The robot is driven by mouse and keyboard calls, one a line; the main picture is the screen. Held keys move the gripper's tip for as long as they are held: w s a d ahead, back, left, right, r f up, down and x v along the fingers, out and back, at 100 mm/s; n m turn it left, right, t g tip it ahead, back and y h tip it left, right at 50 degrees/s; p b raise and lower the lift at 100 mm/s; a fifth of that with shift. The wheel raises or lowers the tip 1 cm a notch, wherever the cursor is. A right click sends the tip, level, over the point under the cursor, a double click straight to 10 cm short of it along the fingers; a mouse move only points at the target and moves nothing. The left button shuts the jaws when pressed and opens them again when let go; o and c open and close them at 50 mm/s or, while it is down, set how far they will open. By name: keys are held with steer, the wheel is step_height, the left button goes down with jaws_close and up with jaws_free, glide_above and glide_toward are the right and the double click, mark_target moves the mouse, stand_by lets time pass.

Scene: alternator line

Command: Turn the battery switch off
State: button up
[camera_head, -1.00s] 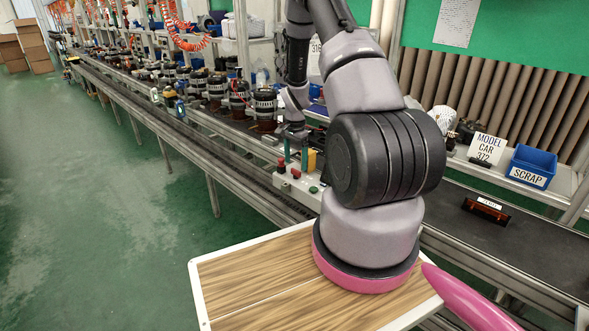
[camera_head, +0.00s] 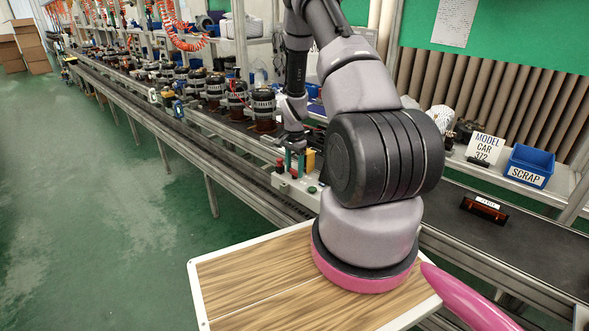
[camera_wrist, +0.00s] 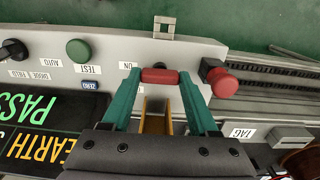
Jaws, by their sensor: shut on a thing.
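The battery switch has a red bar handle (camera_wrist: 160,75) on a light grey control panel (camera_wrist: 205,50), with an upside-down "ON" label (camera_wrist: 128,65) beside it. The handle lies crosswise between the teal fingers of my gripper (camera_wrist: 160,78), which is shut on it. An "OFF" label cannot be made out. In the head view, my gripper (camera_head: 295,166) reaches down to the panel (camera_head: 290,184), with the red handle (camera_head: 295,173) small between its fingertips.
A red mushroom button (camera_wrist: 222,80) stands close to the right finger in the wrist view. A green TEST button (camera_wrist: 78,50) and a black knob (camera_wrist: 13,50) are to the left. A yellow part (camera_head: 310,160) stands just behind my gripper. A blue scrap bin (camera_head: 530,165) is far right.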

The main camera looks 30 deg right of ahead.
steer(key=shift+n, duration=0.3)
steer(key=n, duration=1.3)
steer(key=shift+n, duration=2.1)
steer(key=o, duration=1.4)
